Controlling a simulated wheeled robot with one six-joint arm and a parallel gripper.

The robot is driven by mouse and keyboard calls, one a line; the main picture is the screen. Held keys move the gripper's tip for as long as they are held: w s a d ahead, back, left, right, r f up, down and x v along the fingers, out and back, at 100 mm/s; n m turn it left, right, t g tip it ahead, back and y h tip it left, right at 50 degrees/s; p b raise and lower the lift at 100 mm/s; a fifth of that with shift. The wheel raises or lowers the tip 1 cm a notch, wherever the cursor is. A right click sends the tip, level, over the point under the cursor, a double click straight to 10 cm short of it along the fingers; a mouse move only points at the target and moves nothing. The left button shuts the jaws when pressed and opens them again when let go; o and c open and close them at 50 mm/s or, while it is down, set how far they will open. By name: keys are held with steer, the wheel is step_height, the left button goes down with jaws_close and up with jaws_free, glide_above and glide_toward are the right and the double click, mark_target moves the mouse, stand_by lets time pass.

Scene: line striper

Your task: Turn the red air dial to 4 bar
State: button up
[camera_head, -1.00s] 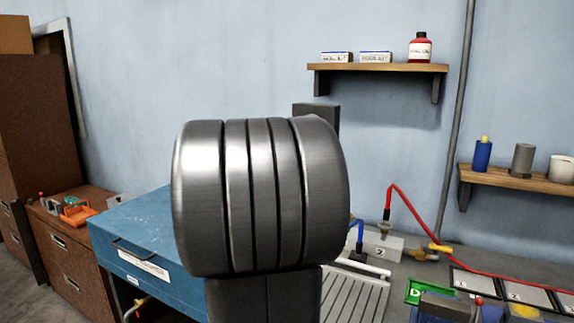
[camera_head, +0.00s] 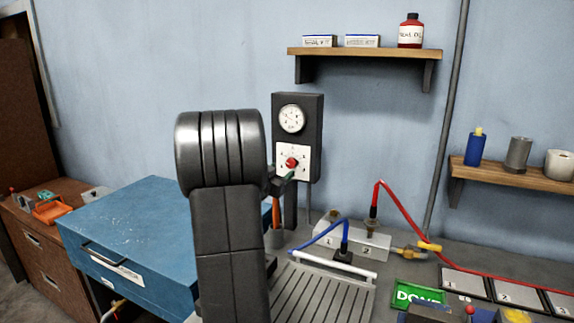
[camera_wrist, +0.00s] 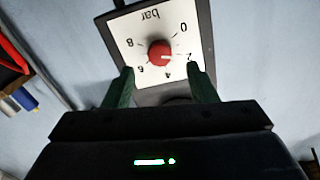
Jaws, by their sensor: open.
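The red air dial (camera_head: 291,162) is a round red knob on a white scale plate, on a dark upright box against the back wall. In the wrist view the red knob (camera_wrist: 161,53) shows face on, with the scale upside down, reading 0 to 8 and "bar". Its pale pointer mark faces right, about at the 2. My gripper (camera_wrist: 160,76) is open, its two green fingers apart at the plate's near side. The knob lies beyond and between the fingertips and looks untouched. In the head view my gripper is mostly hidden behind my arm.
A round gauge (camera_head: 291,119) sits above the dial; its reading is too small to tell. A blue case (camera_head: 140,235) lies left. A grey block with hoses (camera_head: 350,240) and a ribbed grey tray (camera_head: 320,293) stand right. A shelf (camera_head: 365,53) hangs above right.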

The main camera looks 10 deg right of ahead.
mark_target(289, 164)
steer(key=shift+p+x, duration=0.35)
steer(key=shift+x, duration=2.45)
steer(key=c, duration=1)
steer(key=shift+m, duration=0.4)
steer(key=m+b, duration=0.1)
steer(key=m, duration=0.1)
steer(key=shift+m, duration=0.4)
steer(key=m+b, duration=0.1)
steer(key=m, duration=0.2)
steer(key=shift+m, duration=0.3)
steer(key=m+b, duration=0.2)
steer(key=m, duration=0.4)
steer(key=shift+y+b, duration=0.3)
steer(key=shift+m, duration=0.3)
